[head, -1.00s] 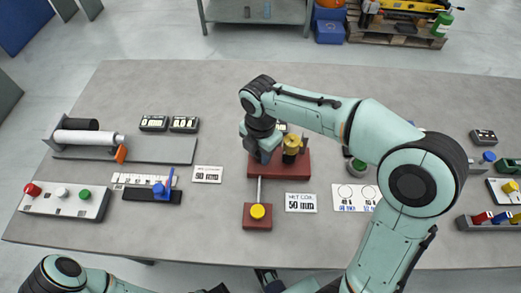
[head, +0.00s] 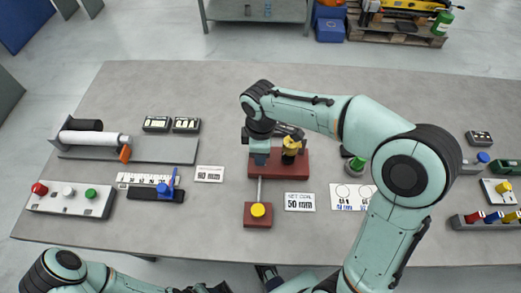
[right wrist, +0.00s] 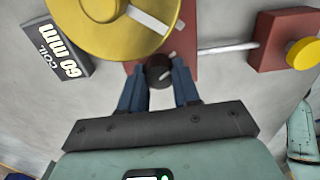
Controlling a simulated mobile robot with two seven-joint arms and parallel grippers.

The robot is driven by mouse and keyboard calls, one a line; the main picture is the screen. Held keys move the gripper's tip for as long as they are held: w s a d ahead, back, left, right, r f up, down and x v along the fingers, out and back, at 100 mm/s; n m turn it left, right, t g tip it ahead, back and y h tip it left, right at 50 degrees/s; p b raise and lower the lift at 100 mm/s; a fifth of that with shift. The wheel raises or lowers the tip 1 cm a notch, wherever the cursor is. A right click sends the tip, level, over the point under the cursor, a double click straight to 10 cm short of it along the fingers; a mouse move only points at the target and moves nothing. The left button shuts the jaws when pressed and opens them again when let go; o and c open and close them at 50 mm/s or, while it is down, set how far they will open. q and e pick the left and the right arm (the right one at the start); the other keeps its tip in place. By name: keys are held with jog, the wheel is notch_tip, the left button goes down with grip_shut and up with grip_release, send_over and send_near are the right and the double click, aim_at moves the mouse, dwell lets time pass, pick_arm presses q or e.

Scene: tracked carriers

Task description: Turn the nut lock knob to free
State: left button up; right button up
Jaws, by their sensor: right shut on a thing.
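The lock knob is a small black round knob (right wrist: 160,70) with a pale mark, on the dark red block (head: 265,170). My right gripper (right wrist: 160,85) has its blue fingers on both sides of the knob, shut on it. In the head view the right gripper (head: 259,158) points down at the block's left part and hides the knob. A large yellow brass nut (head: 292,147) stands just right of it; it also shows in the right wrist view (right wrist: 112,22). My left arm shows at the lower left; whether its gripper is open cannot be told.
A metal rod runs to a small red block with a yellow button (head: 258,210). A grey roller stand (head: 135,150) and a button box (head: 70,199) are on the left. The table's back left is clear.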

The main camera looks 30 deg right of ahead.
jog(key=m, duration=0.6)
jog(key=shift+m, duration=0.3)
jog(key=shift+w, duration=0.1)
dwell(0.3)
jog(key=o, duration=1.1)
jog(key=shift+c, duration=0.2)
jog(key=shift+r, duration=0.1)
notch_tip(320, 180, up, 13)
jog(key=p, duration=0.2)
jog(key=shift+r+p, duration=0.15)
jog(key=shift+p, duration=0.15)
